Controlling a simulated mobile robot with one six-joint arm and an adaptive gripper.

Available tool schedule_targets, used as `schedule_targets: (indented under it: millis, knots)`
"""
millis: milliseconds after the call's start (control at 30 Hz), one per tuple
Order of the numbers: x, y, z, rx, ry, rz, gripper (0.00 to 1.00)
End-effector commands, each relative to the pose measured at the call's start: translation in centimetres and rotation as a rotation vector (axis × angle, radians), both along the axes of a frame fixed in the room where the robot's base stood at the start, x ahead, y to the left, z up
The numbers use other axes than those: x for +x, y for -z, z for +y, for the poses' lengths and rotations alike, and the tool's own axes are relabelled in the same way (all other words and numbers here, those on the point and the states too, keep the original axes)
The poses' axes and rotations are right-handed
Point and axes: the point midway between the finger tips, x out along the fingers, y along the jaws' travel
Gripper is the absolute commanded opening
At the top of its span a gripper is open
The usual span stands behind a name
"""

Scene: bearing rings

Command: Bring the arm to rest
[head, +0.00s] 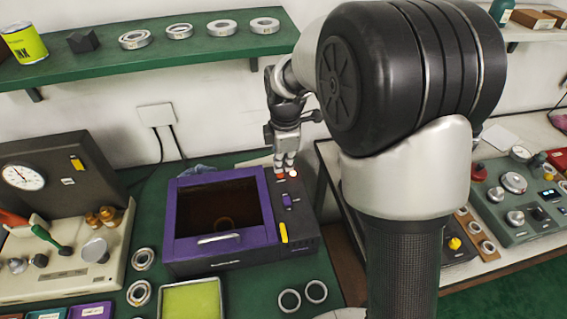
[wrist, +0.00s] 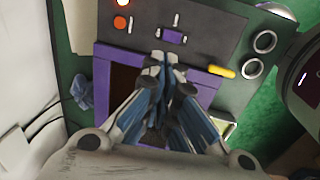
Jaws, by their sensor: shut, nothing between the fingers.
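My gripper (head: 285,165) points down over the back right part of a purple and dark machine (head: 222,240), close to its orange lamp (head: 280,176) and white button (head: 293,174). I cannot tell whether the fingertips touch the panel. In the wrist view the fingers (wrist: 166,62) are together with nothing between them. The orange lamp also shows in the wrist view (wrist: 121,23), apart from the fingertips. The machine's window is dark, with a faint ring inside.
A green shelf (head: 150,55) with several bearing rings hangs above. A gauge device (head: 60,225) stands at the left. Loose rings (head: 289,300) and a yellow-green tray (head: 162,301) lie in front of the machine. A second bench with a control box (head: 515,195) is at the right.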

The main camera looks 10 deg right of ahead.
Motion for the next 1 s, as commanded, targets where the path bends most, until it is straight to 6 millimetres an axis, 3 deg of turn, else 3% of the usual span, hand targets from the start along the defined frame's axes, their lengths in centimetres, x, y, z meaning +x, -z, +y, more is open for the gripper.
schedule_targets:
  millis: [267,433,700,833,1000]
  knots:
    - [-0.1,-0.2,0.0,0.001,0.008,-0.003,0.0]
    - [-2.4,-3.5,-0.4,0.021,0.152,-0.036,0.0]
    - [-11.7,-10.9,-1.6,0.126,0.662,-0.128,0.0]
    - [-16.8,-12.8,-2.1,0.195,0.917,-0.169,0.0]
    - [-22.7,-13.3,-2.4,0.295,1.225,-0.209,0.0]
